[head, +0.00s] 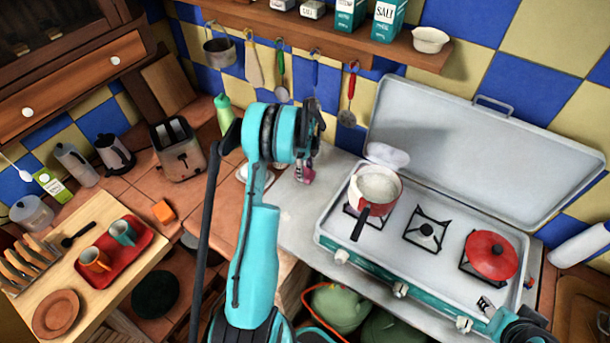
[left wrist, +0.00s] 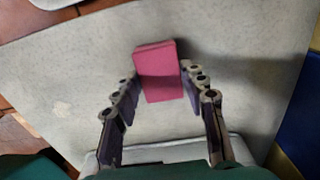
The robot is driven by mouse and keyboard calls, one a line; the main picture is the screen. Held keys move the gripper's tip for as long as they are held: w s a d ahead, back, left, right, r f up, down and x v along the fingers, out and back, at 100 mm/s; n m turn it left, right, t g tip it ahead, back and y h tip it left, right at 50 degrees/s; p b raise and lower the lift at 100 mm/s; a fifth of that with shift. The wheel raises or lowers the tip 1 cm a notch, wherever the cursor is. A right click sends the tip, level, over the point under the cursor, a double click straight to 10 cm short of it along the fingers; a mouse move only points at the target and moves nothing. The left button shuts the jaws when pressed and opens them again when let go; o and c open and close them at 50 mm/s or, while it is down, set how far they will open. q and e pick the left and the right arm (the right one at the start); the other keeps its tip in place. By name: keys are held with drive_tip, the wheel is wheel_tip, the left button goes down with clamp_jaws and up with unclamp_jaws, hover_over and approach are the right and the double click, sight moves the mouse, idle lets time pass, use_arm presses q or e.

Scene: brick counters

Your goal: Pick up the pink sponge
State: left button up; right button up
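The pink sponge (left wrist: 158,72) stands on the pale counter between the fingertips of my left gripper (left wrist: 159,88) in the left wrist view. The fingers are apart, one on each side of it. The right finger is very close to the sponge; I cannot tell whether it touches. In the head view my left gripper (head: 308,158) reaches down at the counter left of the stove, and a bit of the pink sponge (head: 306,176) shows below it. My right gripper (head: 487,306) is low at the right, by the stove's front edge, too small to read.
A stove (head: 415,262) with a raised lid stands to the right, bearing a white and red pot (head: 377,186) and a red lidded pan (head: 491,255). A toaster (head: 179,150) and a green bottle (head: 223,113) stand to the left. Utensils hang on the wall behind.

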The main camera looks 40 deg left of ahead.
sight(305, 172)
use_arm(q)
drive_tip(key=shift+r, duration=0.1)
drive_tip(key=shift+c, duration=0.5)
wheel_tip(305, 172, up, 4)
drive_tip(key=shift+r+p, duration=0.2)
drive_tip(key=shift+p, duration=0.1)
drive_tip(key=w+d+r, duration=0.1)
drive_tip(key=d+r, duration=0.5)
drive_tip(key=d, duration=0.5)
drive_tip(key=shift+w+d+r, duration=0.2)
drive_tip(key=shift+d, duration=0.1)
drive_tip(key=o, duration=0.4)
drive_tip(key=c, duration=0.4)
